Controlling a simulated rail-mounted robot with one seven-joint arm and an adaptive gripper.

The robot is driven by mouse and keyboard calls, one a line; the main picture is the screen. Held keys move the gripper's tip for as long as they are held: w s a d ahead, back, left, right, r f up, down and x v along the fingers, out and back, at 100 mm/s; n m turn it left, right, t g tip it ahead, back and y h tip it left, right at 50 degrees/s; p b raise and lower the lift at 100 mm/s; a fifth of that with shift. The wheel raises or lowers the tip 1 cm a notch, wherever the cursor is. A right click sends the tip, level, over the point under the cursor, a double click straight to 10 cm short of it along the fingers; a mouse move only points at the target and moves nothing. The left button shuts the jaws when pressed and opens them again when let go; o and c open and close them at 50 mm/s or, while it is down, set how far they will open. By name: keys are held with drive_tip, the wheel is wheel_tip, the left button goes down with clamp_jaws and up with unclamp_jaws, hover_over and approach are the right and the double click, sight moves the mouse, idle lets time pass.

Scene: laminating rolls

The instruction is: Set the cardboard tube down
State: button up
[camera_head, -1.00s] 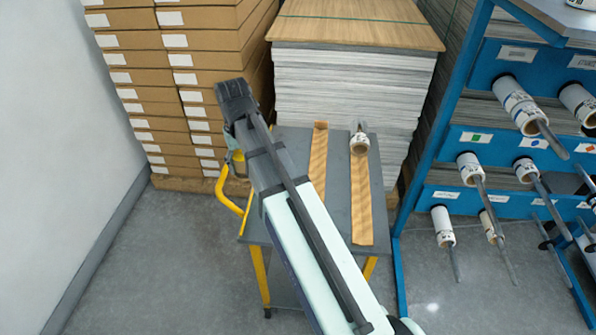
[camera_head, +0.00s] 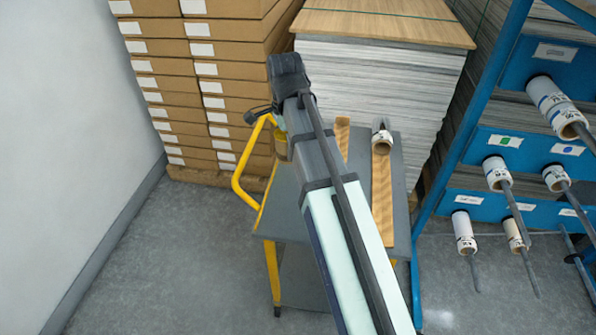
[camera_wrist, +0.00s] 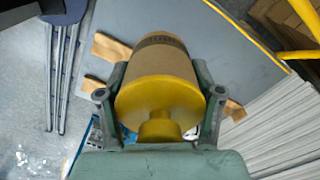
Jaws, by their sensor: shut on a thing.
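In the wrist view my gripper (camera_wrist: 160,72) is shut on the cardboard tube (camera_wrist: 163,62). One finger is on each side of it. The tube is tan with a dark printed band and a yellow plug facing the camera. It is seen nearly end-on, above the grey cart top (camera_wrist: 232,62); the gap beneath it cannot be judged. In the head view my arm hides most of the gripper and tube; a small yellow piece (camera_head: 281,146) shows beside the arm, over the cart's left side.
The cart (camera_head: 282,228) has a yellow handle (camera_head: 238,182) and bears two brown strips (camera_head: 382,200). A white roll (camera_head: 381,137) stands at one strip's far end. Boxes (camera_head: 160,85) and a sheet stack (camera_head: 375,85) stand behind. A blue rack (camera_head: 480,150) with rolls is at right.

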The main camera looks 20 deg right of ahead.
drive_tip(key=m, duration=0.2)
drive_tip(key=p, duration=0.2)
approach(289, 202)
wheel_tip(289, 202, down, 5)
drive_tip(key=shift+f, duration=0.1)
idle(0.4)
drive_tip(key=shift+f, duration=0.15)
drive_tip(key=o, duration=1.1)
wheel_tip(289, 202, up, 12)
drive_tip(key=shift+r+b, duration=0.25)
drive_tip(key=shift+b, duration=0.6)
drive_tip(key=shift+f, duration=0.1)
